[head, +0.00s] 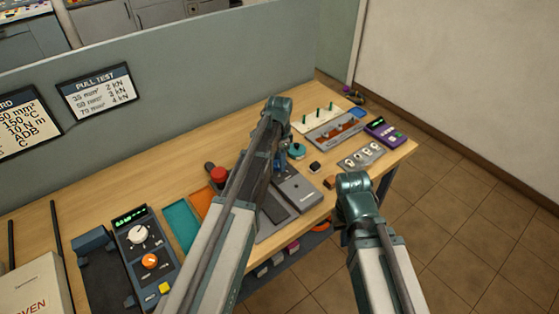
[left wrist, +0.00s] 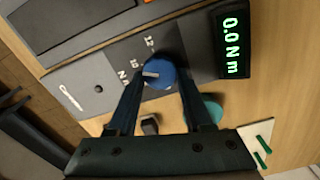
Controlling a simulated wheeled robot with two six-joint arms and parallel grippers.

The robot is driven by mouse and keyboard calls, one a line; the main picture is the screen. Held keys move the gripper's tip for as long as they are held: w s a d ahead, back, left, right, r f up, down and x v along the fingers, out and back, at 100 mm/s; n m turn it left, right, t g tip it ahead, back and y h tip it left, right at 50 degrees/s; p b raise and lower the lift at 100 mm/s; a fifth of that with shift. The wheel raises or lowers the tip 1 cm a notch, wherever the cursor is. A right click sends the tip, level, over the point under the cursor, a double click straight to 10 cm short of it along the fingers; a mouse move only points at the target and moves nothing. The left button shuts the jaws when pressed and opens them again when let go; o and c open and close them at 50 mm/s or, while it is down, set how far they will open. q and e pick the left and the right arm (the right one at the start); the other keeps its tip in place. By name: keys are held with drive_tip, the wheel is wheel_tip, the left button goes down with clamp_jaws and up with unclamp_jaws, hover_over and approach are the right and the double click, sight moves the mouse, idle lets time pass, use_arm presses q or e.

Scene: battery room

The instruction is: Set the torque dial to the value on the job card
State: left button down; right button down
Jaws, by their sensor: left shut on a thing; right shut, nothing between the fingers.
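The blue torque dial (left wrist: 160,74) is on a grey-black panel (left wrist: 198,48) in the left wrist view. Its white pointer faces left, close to the 10 mark; a 12 mark is further up. The display (left wrist: 235,42) reads 0.0 Nm. My left gripper (left wrist: 158,84) is shut on the dial, one finger on each side. In the head view my left gripper (head: 281,160) is over the grey device (head: 300,193), partly hidden by my arm. My right gripper (head: 344,236) is shut and empty, mostly hidden, off the bench's front edge.
A red button (head: 218,174) is left of my left arm. A teal disc (head: 297,151), a rack with green pegs (head: 318,118) and a purple meter (head: 383,129) are on the bench further right. Open floor is at right.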

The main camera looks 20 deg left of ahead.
use_arm(q)
drive_tip(key=shift+c, duration=1.5)
unclamp_jaws()
drive_tip(key=shift+r, duration=0.15)
wheel_tip(320, 180, up, 14)
drive_tip(key=p, duration=1.4)
drive_tip(key=shift+f, duration=0.2)
drive_tip(key=shift+f, duration=0.1)
drive_tip(key=s+d+f+n+b, duration=0.2)
drive_tip(key=s+d, duration=0.2)
drive_tip(key=s, duration=0.4)
drive_tip(key=s+d+f+n+b, duration=0.2)
drive_tip(key=s+d, duration=0.2)
drive_tip(key=s, duration=0.4)
drive_tip(key=s+d+f+n+y+b, duration=0.1)
drive_tip(key=s+d+f+n+b, duration=0.1)
drive_tip(key=s+d, duration=0.3)
drive_tip(key=s+b, duration=0.1)
drive_tip(key=s, duration=0.2)
drive_tip(key=shift+s+f+n, duration=0.2)
drive_tip(key=shift+f+n, duration=0.1)
drive_tip(key=shift+n, duration=0.1)
